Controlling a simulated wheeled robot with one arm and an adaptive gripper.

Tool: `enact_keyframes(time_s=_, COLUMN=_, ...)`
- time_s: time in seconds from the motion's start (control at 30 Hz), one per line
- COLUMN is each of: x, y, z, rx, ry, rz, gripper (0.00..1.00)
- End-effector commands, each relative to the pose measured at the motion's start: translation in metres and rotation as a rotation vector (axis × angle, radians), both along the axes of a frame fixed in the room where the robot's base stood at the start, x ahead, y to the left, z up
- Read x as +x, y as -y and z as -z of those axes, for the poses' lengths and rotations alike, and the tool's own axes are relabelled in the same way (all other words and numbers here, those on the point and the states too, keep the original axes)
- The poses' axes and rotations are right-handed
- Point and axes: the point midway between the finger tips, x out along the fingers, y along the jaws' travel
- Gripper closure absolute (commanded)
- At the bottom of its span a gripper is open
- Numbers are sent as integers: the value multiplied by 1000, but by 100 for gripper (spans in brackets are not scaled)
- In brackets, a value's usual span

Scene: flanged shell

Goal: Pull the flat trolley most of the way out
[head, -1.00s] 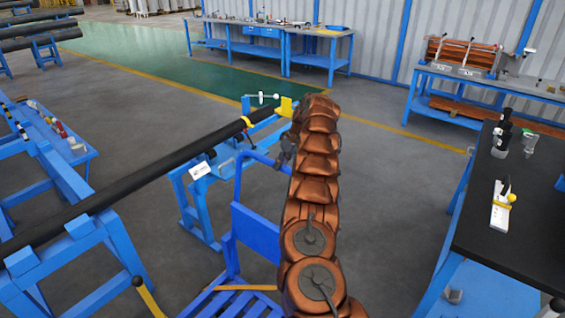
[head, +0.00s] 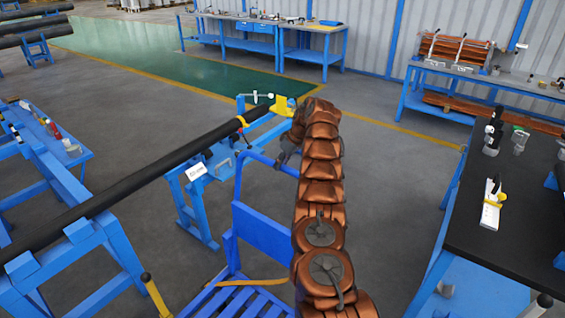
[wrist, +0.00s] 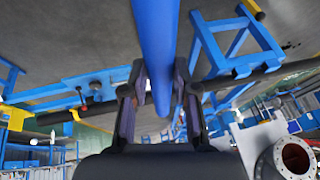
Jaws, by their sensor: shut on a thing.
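The flat trolley is blue, with a slatted deck (head: 232,300) low in the middle of the head view. Its upright end panel (head: 262,229) and tube handle (head: 240,172) rise above the deck. My gripper (head: 286,151) is at the top of the handle, partly hidden by my copper-coloured arm. In the wrist view the blue handle tube (wrist: 157,40) runs down between the two dark fingers of my gripper (wrist: 157,88), which are shut on it. My arm hides the deck's right part, and the frame cuts off its near end.
A long black pipe (head: 130,187) rests on blue stands left of the trolley. A black-topped table (head: 510,240) is at the right. Grey floor (head: 385,170) between my arm and that table looks open.

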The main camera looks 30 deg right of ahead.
Motion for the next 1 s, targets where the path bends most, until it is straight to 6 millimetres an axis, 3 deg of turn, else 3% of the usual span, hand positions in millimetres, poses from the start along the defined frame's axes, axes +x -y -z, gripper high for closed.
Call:
enact_keyframes(time_s=0.17, x=3, y=-1, z=-4, rx=-2, ry=11, rz=-1, gripper=100)
enact_keyframes(time_s=0.2, x=3, y=-1, z=-4, rx=-2, ry=11, rz=-1, gripper=68)
enact_keyframes(time_s=0.4, x=1, y=0, z=-2, rx=-1, ry=6, rz=0, gripper=48)
enact_keyframes(time_s=0.77, x=0, y=1, z=-1, rx=-1, ry=2, rz=1, gripper=46)
enact_keyframes(time_s=1.0, x=-4, y=7, z=-16, rx=-2, ry=4, rz=2, gripper=46)
